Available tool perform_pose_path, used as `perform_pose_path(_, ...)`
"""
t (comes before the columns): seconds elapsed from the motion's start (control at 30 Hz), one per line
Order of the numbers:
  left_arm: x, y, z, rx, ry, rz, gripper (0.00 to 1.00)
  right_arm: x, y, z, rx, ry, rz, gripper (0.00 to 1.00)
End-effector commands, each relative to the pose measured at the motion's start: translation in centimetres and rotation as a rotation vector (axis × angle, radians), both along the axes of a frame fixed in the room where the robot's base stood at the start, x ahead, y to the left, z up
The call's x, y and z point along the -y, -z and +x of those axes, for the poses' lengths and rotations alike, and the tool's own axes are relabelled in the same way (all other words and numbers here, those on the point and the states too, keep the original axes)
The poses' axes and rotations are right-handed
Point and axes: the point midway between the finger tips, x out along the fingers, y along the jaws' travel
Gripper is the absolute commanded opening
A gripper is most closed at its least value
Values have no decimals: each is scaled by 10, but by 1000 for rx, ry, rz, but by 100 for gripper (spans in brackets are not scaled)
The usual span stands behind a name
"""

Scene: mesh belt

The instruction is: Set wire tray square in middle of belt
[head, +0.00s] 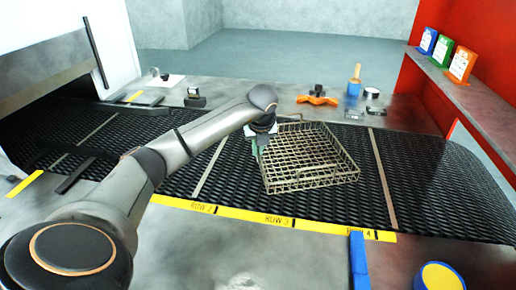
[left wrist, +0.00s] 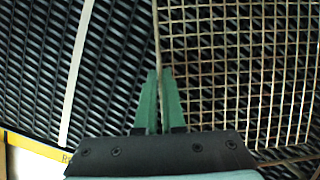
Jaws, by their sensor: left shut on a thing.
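The wire tray (head: 322,177) is a shallow rectangular mesh basket on the black mesh belt (head: 235,184). It sits between two pale cross strips, nearer the left one, and looks slightly turned against them. My left gripper (head: 259,148) is at the tray's left side. In the left wrist view, its green fingers (left wrist: 160,100) are shut on the left rim of the wire tray (left wrist: 235,70). The tray's underside is hidden, so I cannot tell whether it rests fully on the belt. My right gripper is not in view.
A yellow strip (head: 285,219) with row labels runs along the belt's front edge. A blue bar (head: 358,260) and a yellow-topped container (head: 440,276) are at the front right. An orange tool (head: 317,99) lies behind the belt. The belt right of the tray is clear.

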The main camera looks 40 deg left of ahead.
Motion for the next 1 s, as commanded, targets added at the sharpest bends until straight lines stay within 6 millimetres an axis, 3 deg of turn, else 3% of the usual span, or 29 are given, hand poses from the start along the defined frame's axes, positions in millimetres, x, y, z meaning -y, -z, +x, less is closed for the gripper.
perform_pose_path(0.07, 0, 1, 1, 4, -1, 0, 0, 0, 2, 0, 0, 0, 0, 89)
perform_pose_path(0.1, 0, 0, 1, 4, -1, 0, 10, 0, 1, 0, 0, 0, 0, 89)
perform_pose_path(0.37, 0, 1, 0, 2, -1, 0, 40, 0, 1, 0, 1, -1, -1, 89)
perform_pose_path(0.73, 2, -5, -1, 0, 0, 0, 41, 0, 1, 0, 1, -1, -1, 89)
perform_pose_path(1.0, 17, -53, -13, 7, 2, 1, 41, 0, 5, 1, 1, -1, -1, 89)
